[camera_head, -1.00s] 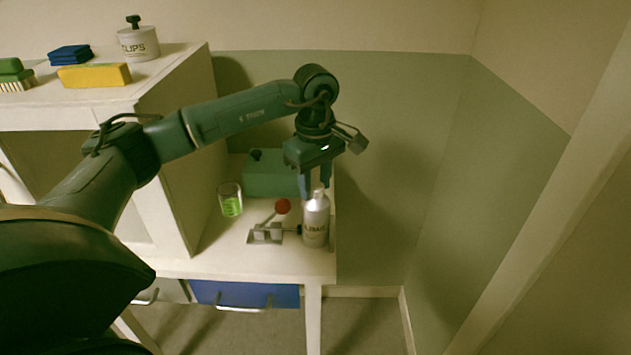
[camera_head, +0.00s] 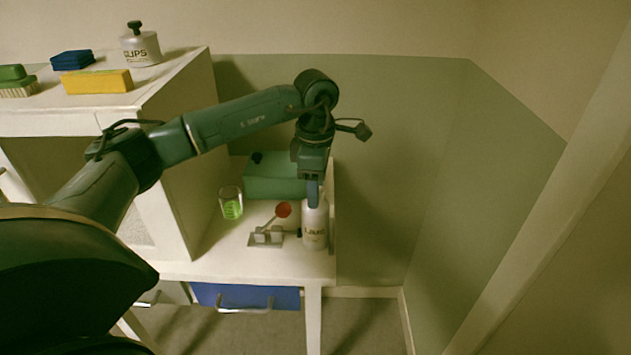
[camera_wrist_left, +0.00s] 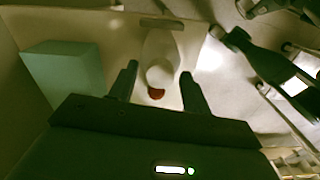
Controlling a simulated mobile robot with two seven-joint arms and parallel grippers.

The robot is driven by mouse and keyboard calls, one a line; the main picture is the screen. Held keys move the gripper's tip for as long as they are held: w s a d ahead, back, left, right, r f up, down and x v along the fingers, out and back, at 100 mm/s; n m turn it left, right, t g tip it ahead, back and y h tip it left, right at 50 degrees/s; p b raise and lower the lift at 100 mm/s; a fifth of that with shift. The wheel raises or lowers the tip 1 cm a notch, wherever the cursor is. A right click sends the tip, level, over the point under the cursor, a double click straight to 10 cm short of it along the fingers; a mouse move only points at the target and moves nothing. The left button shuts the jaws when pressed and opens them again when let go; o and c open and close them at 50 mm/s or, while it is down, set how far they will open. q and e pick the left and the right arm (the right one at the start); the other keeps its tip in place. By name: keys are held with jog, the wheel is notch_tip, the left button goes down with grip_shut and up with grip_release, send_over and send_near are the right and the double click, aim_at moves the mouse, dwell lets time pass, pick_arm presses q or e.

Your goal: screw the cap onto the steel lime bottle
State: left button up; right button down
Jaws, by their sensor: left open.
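The steel lime bottle (camera_head: 315,228) stands upright at the right front of the low white shelf, its label partly readable. My left gripper (camera_head: 314,197) is directly above it, fingers pointing down at the bottle's top. In the left wrist view the fingers (camera_wrist_left: 159,71) are spread apart, with the pale bottle (camera_wrist_left: 160,50) between them. The fingers hide the bottle's neck in the head view, and I cannot make out a separate cap. I cannot tell whether the fingers touch the bottle. My right gripper is not in view.
A tall white cabinet (camera_head: 178,150) bounds the left.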

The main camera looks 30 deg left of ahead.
pick_arm(q)
jog(key=n+p, duration=0.1)
jog(key=n, duration=0.5)
jog(key=shift+r, duration=0.1)
jog(key=n, duration=0.4)
jog(key=shift+n+p, duration=0.3)
jog(key=shift+p, duration=0.1)
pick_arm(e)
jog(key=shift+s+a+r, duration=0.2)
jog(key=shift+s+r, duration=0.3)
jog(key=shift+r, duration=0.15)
pick_arm(q)
jog(key=shift+c, duration=0.3)
jog(key=c, duration=0.8)
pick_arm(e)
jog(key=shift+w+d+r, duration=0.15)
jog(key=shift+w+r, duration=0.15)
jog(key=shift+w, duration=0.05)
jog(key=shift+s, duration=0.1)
